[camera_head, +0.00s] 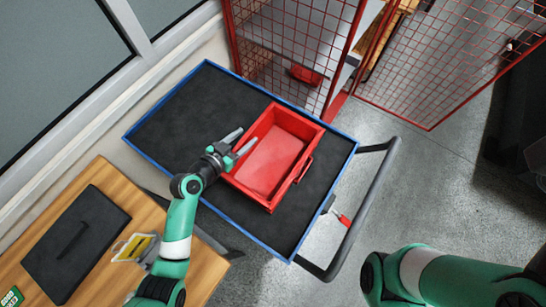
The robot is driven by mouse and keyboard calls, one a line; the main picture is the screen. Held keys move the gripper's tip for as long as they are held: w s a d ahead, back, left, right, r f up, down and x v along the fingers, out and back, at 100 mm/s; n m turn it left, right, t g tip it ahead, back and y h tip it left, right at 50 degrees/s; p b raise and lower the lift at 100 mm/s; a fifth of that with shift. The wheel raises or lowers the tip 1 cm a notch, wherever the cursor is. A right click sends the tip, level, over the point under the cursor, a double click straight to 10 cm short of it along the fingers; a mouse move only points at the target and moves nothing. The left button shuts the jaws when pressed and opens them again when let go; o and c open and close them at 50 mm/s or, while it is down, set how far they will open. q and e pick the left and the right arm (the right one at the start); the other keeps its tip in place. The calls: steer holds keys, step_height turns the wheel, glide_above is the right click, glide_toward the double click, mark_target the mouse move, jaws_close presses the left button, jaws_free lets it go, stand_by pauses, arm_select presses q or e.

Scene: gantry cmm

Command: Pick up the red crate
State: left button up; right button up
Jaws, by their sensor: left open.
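The red crate (298,126) is an open, empty-looking box with a handle on its right side. It sits upright on the black top of a blue-edged cart (165,125). My left gripper (238,143) is open at the crate's left wall, with its fingers close to the rim. I cannot tell whether they touch it or straddle the wall. My right arm shows at the bottom right, but its gripper is out of view.
A wooden table (205,268) with a black case (75,245) stands at the lower left. A red mesh cage (300,40) stands behind the cart. The cart's dark push handle (372,190) sticks out on the right. The grey floor (440,190) there is open.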

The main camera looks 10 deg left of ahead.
arm_select(q)
steer(key=shift+w+d+f, duration=0.15)
steer(key=shift+w+f, duration=0.05)
steer(key=shift+w, duration=0.1)
jaws_close()
steer(key=shift+r, duration=0.15)
stand_by(1.1)
